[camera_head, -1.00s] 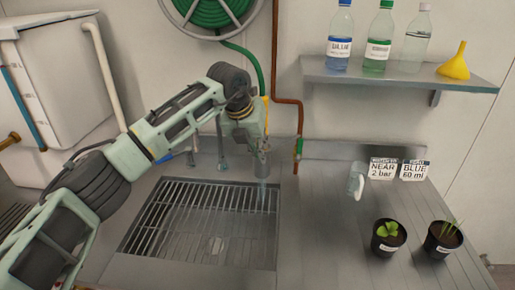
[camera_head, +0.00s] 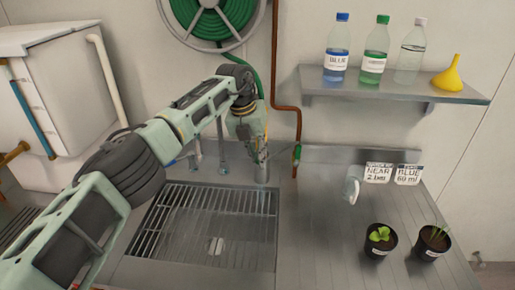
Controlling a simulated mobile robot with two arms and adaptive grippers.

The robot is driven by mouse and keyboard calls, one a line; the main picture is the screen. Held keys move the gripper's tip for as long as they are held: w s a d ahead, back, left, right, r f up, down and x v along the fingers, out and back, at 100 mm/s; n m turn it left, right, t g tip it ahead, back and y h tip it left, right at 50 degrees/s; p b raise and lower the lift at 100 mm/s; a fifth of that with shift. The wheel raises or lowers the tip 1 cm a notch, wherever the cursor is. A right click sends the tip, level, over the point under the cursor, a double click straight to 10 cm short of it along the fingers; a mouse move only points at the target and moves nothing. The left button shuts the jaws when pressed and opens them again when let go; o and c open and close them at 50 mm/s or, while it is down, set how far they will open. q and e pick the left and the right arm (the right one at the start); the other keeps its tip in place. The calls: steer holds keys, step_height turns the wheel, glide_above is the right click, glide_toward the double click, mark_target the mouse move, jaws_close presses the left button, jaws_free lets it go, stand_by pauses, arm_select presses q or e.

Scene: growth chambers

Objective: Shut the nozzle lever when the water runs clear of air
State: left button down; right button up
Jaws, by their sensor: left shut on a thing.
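My left gripper (camera_head: 259,150) is over the back right of the sink grate (camera_head: 150,243), shut on the grey nozzle (camera_head: 262,173). The nozzle points down and is partly hidden by the gripper. A thin yellow piece shows beside the gripper; I cannot tell whether it is the lever. No clear stream shows under the nozzle. The green hose (camera_head: 259,80) comes down from the reel (camera_head: 213,20) behind my arm. My right gripper is not in view.
A clear cup (camera_head: 352,187) and two signs, NEAR 2 bar (camera_head: 378,172) and BLUE 60 ml (camera_head: 408,174), stand on the right counter near two potted plants (camera_head: 380,240) (camera_head: 432,242). A shelf (camera_head: 390,92) above holds bottles and a yellow funnel (camera_head: 448,75). A copper pipe (camera_head: 275,70) runs down the wall.

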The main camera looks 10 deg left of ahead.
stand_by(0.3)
arm_select(q)
steer(key=c, duration=1.8)
jaws_free()
steer(key=shift+r, duration=0.1)
steer(key=v, duration=1.1)
steer(key=shift+r, duration=0.4)
steer(key=shift+c, duration=0.3)
